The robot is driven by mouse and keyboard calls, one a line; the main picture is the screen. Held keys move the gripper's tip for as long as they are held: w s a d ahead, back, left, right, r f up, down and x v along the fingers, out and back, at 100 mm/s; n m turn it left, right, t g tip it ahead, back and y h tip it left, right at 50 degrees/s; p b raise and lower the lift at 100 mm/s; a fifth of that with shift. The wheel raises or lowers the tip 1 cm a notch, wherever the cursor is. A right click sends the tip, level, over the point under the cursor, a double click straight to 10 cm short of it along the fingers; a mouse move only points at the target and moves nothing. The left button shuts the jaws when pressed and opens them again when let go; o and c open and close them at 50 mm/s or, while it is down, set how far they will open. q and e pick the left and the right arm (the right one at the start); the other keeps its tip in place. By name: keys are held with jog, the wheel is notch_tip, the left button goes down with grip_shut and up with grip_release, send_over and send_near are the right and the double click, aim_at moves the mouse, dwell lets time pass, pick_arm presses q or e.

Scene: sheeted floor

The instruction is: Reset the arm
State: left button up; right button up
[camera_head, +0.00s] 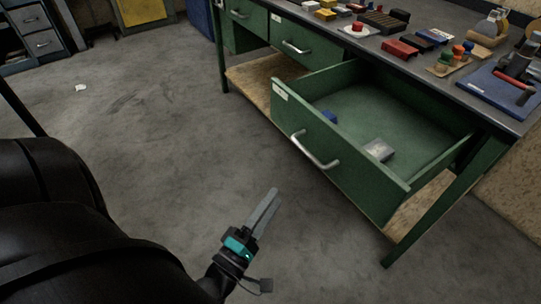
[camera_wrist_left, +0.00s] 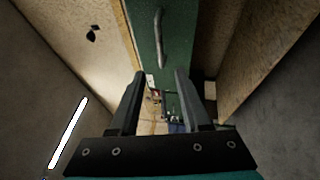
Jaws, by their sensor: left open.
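My left gripper (camera_head: 266,208) is low in front of the workbench, over the grey floor, with its fingers pointing up and away. The left wrist view shows its two fingers (camera_wrist_left: 158,88) apart with nothing between them. A green drawer (camera_head: 340,165) of the workbench is pulled out to the right of the gripper. The gripper is apart from the drawer's metal handle (camera_head: 315,152). In the left wrist view, a green panel with a metal handle (camera_wrist_left: 159,38) shows beyond the fingers. My right gripper is not in view.
The open drawer holds a small blue item (camera_head: 329,117) and a pale, shiny item (camera_head: 378,150). The bench top (camera_head: 440,70) carries several small coloured objects and a blue mat (camera_head: 500,92). Bare floor (camera_head: 150,120) lies to the left. A grey cabinet (camera_head: 40,40) stands at the back left.

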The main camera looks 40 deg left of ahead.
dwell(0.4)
pick_arm(q)
jog(key=s+f+m+g+h+p, duration=0.3)
jog(key=f+m+g, duration=0.7)
jog(key=f, duration=0.9)
jog(key=s+f+m+g+y+p, duration=0.1)
jog(key=s+f+m+g+p, duration=0.1)
jog(key=s+f+m+g, duration=0.2)
jog(key=s+a+f+m+g+y+p, duration=0.1)
jog(key=s+f+m+g+p, duration=0.1)
jog(key=s+f+m, duration=0.5)
jog(key=s+f+g, duration=0.1)
jog(key=s, duration=0.5)
jog(key=shift+s+a+f+m+g+y+p, duration=0.2)
jog(key=shift+a+m+g+y+p, duration=0.1)
jog(key=shift+m+g, duration=0.1)
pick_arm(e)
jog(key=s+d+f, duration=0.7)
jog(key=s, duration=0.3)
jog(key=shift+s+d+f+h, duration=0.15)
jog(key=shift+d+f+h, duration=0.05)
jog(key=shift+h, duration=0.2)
